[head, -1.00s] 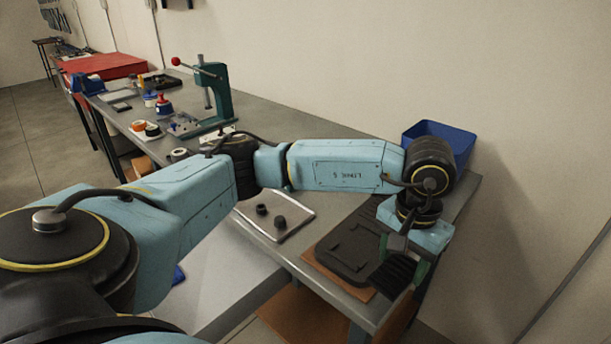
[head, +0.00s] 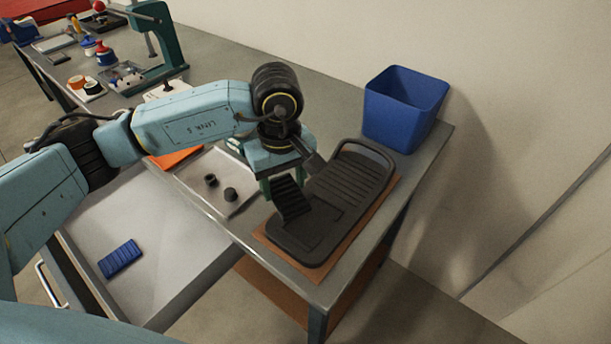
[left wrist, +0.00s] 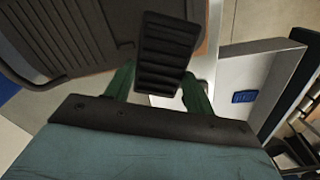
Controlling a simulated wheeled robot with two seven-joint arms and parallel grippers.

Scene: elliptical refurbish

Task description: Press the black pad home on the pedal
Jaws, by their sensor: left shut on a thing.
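The pedal (head: 345,190) is a large dark, ribbed foot plate with a raised looped rim at its far end. It lies on a brown mat (head: 263,240) at the near right end of the bench. My left gripper (head: 284,188) is shut on the black pad (head: 293,203), a small ribbed block. The pad hangs tilted over the pedal's left edge; I cannot tell whether they touch. In the left wrist view the pad (left wrist: 167,50) sits between the green fingers, with the pedal (left wrist: 65,35) to its left. My right gripper is not in view.
A blue bin (head: 400,110) stands behind the pedal. A shallow tray (head: 243,172) with two small black knobs lies left of it. An open drawer (head: 170,250) holds a blue ribbed pad (head: 121,258). A green press (head: 155,40) stands farther back.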

